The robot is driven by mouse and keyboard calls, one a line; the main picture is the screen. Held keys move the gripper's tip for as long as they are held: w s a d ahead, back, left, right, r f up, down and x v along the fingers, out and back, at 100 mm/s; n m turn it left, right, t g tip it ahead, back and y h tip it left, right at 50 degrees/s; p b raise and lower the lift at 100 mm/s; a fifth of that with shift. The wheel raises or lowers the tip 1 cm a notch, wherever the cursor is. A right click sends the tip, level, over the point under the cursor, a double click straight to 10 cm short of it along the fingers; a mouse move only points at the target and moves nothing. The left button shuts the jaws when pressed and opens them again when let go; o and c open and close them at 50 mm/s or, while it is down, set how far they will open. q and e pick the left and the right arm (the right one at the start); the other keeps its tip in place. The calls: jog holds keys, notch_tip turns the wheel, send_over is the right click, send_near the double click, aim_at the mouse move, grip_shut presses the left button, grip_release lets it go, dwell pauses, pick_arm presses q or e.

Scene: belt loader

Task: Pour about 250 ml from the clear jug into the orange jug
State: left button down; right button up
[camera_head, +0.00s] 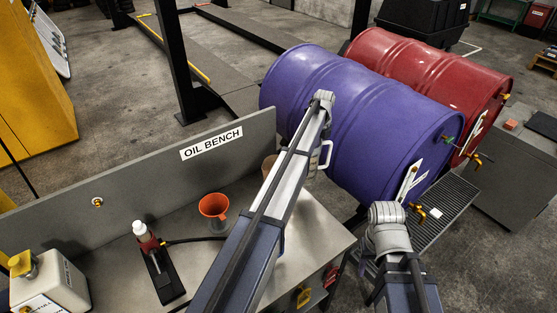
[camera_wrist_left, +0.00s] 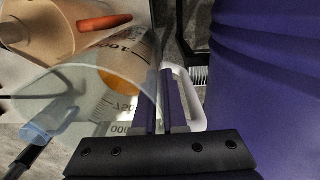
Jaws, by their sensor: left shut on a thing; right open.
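The clear jug (camera_wrist_left: 105,100), with printed graduations and amber liquid in it, is close up in the left wrist view. The handle also shows beside my arm in the head view (camera_head: 327,156); the rest of the jug is mostly hidden. A tan-orange vessel, likely the orange jug (camera_wrist_left: 32,32), is beyond the clear jug at upper left. Its edge shows behind my left arm (camera_head: 268,166). My right gripper (camera_head: 369,267) is open, mostly hidden, beyond the bench's right edge.
Purple (camera_head: 370,125) and red (camera_head: 425,80) drums lie behind, above a grate (camera_head: 455,215).

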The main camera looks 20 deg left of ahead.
pick_arm(q)
jog(key=f+h+b, duration=0.1)
jog(key=f+t+h+b, duration=0.1)
jog(key=f+b, duration=0.1)
jog(key=shift+s+a, duration=0.15)
jog(key=shift+a, duration=0.05)
jog(key=s+a+r+t+h, duration=0.2)
jog(key=a+r+t+h, duration=0.1)
jog(key=r+h, duration=0.3)
jog(key=shift+a+r+t+p, duration=0.2)
jog(key=shift+r+t+p, duration=0.25)
jog(key=shift+r, duration=0.55)
dwell(0.4)
